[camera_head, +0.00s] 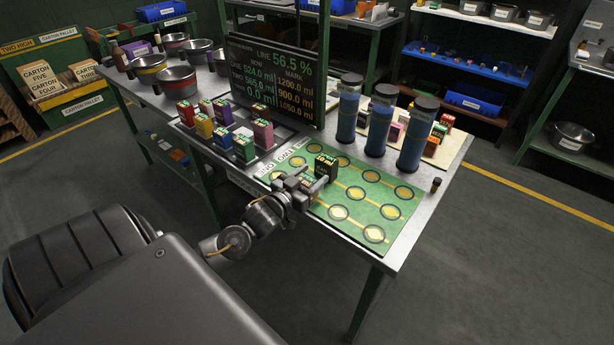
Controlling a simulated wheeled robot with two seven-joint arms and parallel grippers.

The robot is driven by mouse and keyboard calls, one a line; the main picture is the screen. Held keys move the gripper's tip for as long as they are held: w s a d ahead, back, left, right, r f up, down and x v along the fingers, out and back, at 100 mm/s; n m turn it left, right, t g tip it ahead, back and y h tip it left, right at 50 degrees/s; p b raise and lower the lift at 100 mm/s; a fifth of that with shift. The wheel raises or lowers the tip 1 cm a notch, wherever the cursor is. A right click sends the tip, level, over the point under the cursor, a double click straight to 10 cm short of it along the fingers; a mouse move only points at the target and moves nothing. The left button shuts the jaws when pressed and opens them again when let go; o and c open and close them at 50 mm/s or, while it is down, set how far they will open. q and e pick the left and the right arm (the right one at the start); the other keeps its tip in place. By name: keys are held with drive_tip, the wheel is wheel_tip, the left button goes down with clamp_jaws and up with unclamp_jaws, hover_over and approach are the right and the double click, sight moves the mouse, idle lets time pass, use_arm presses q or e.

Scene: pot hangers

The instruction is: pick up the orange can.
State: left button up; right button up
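My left gripper (303,187) is over the near left part of a green mat (354,176) with ringed yellow circles. A dark green can-like item (326,168) stands close by its fingertips, and a smaller green-labelled one shows beside or between the fingers. The fingers overlap these items, so I cannot tell whether it is open or shut on one. My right gripper is not in view.
A tray of coloured items, including yellow (203,126), red (187,112) and magenta (263,133) ones, stands left of the mat. A dark display (275,80) stands behind it. Tall blue bottles (381,120) line the mat's far side. Much of the mat is clear.

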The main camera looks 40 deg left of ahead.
use_arm(q)
drive_tip(key=c, duration=0.4)
drive_tip(key=shift+r, duration=0.1)
drive_tip(key=shift+r, duration=0.6)
drive_tip(key=s+a+r, duration=0.2)
drive_tip(key=a+r, duration=0.2)
drive_tip(key=s+a+r, duration=0.3)
drive_tip(key=a, duration=0.1)
drive_tip(key=s+a+r, duration=0.2)
drive_tip(key=a+r, duration=0.2)
drive_tip(key=shift+s+r, duration=0.2)
drive_tip(key=shift+r, duration=0.15)
